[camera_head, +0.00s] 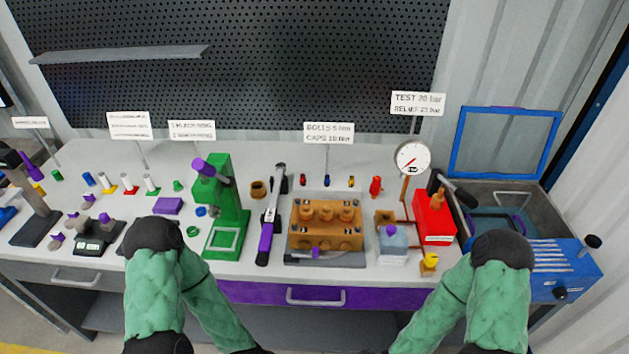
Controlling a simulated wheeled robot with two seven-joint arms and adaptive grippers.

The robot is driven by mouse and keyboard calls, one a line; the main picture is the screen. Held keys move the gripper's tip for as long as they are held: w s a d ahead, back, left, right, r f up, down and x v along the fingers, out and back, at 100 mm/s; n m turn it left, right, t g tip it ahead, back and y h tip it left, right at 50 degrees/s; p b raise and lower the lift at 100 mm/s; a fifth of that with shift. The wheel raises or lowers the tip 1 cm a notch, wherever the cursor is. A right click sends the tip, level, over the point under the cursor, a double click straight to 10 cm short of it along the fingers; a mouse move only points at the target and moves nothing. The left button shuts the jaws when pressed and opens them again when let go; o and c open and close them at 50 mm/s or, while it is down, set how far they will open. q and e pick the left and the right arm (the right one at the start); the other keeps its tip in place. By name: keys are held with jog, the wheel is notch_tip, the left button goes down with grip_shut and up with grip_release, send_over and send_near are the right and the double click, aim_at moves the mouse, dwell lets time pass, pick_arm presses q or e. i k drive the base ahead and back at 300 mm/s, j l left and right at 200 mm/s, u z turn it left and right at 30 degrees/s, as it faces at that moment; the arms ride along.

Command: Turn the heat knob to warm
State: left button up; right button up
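A blue bath-like unit (533,278) stands at the right end of the bench with its blue-framed lid (505,142) raised. A small black knob (560,293) sits low on its front face; I take this for the heat knob. Its markings and setting are too small to read. A second black knob (592,241) sticks out at the unit's upper right corner. My two green-sleeved arms rise from the bottom edge and bend at black joints. The right arm's joint is just left of the unit, partly covering its front left. Both grippers are out of view.
A red box (434,217) and pressure gauge (411,158) stand left of the unit. An orange pump block (325,228), torque wrench (270,215) and green press (222,215) fill the bench middle. A purple drawer (265,293) is below. Space before the knob looks clear.

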aim_at(560, 294)
jog(key=z, duration=1.45)
